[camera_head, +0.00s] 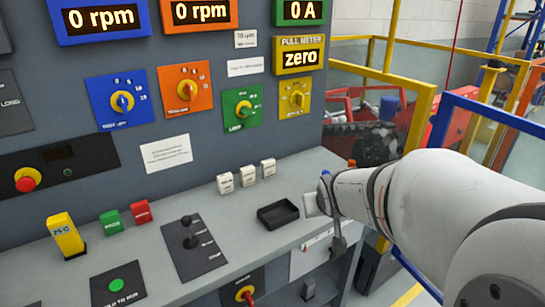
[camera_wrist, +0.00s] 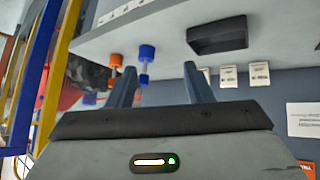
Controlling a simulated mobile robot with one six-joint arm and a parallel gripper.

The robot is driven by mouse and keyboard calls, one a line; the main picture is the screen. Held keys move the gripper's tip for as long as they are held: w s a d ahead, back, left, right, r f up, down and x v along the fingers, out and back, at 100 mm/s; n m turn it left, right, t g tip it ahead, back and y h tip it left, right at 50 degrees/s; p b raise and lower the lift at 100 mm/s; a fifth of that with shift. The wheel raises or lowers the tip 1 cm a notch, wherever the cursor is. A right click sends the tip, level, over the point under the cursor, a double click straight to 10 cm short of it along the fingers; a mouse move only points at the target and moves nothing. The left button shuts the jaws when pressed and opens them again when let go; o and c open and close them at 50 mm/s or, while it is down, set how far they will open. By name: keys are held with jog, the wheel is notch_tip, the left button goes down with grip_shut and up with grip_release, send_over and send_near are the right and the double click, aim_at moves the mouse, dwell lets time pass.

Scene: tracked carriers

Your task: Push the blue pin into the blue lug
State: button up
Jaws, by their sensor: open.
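In the head view my gripper (camera_head: 316,203) is at the right end of the grey console. In the wrist view a blue-topped piece (camera_wrist: 116,59) and an orange-topped piece (camera_wrist: 147,52) stand side by side near the left finger. In the head view a bit of blue (camera_head: 325,173) and a bit of orange (camera_head: 351,163) show beside my wrist. I cannot tell which blue part is the pin or the lug.
A black tray (camera_head: 278,214) lies on the console just left of my gripper. Several white labelled blocks (camera_head: 247,173) stand behind it. A black panel with two knobs (camera_head: 194,248) is farther left. Yellow and blue rails (camera_head: 480,110) stand beyond the console's right end.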

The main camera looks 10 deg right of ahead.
aim_at(326, 172)
jog(key=w+d+f+t+y+b, duration=0.1)
jog(key=w+d+t+b, duration=0.1)
jog(key=w+d+t, duration=0.1)
jog(key=w+d+f+n+t+y+b, duration=0.1)
jog(key=w+d+f+t+b, duration=0.1)
jog(key=w, duration=0.3)
jog(key=w+d+f+t+y+b, duration=0.1)
jog(key=w+d+f+t+b, duration=0.1)
jog(key=w+d+t, duration=0.1)
jog(key=shift+w+d+f+n+t, duration=0.15)
jog(key=shift+w+d+n+t, duration=0.2)
jog(key=shift+w+d, duration=0.55)
jog(key=shift+d+f+n+t+y+b, duration=0.2)
jog(key=shift+d+n+t+y+b, duration=0.15)
jog(key=shift+t+y+b, duration=0.35)
jog(key=w, duration=0.2)
jog(key=w+a, duration=0.1)
jog(key=w, duration=0.4)
jog(key=shift+w+a, duration=0.25)
grip_shut()
